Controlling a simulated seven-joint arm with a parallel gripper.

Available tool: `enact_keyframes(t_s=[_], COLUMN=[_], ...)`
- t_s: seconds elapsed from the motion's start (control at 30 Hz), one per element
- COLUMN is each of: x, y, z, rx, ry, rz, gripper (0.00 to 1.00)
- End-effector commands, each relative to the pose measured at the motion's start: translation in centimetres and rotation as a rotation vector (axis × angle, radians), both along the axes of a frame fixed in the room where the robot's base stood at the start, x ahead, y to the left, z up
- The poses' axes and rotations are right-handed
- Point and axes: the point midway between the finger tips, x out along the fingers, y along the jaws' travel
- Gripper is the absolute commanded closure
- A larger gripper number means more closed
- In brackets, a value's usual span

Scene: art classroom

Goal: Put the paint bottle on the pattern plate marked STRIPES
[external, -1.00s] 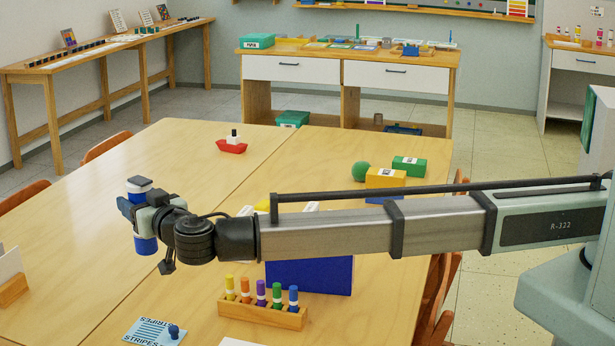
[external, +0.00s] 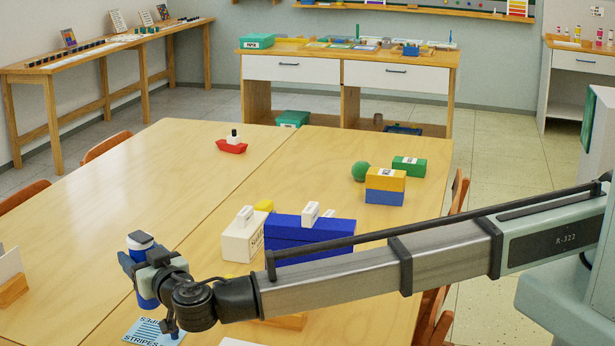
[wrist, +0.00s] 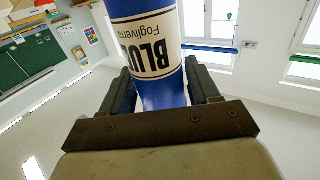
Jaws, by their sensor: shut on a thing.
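My gripper (external: 143,259) is shut on a blue paint bottle (external: 147,301) with a white band. The bottle is held roughly upright. The light blue pattern plate marked STRIPES (external: 140,334) lies on the table at the lower left of the external view. The bottle's base appears just above the plate's far edge in the picture; its exact height cannot be told. My wrist partly covers the plate and its small blue knob.
A white case (external: 240,240) and a blue box (external: 287,232) stand behind my arm. An orange block on a blue one (external: 384,197), a green ball (external: 361,171) and a red boat (external: 231,147) are farther back. A white card in a wooden stand (external: 12,289) is at left.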

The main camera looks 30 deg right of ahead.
Motion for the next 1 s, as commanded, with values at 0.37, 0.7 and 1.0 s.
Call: enact_keyframes(t_s=[0.37, 0.7, 1.0], x=[0.0, 0.0, 0.0], y=[0.0, 0.0, 0.0], z=[-3.9, -6.9, -7.1], rx=[-0.002, -0.001, -0.001], ry=[-0.002, -0.001, -0.001], rz=[0.0, 0.0, 0.0], gripper=[0.86, 0.86, 0.86])
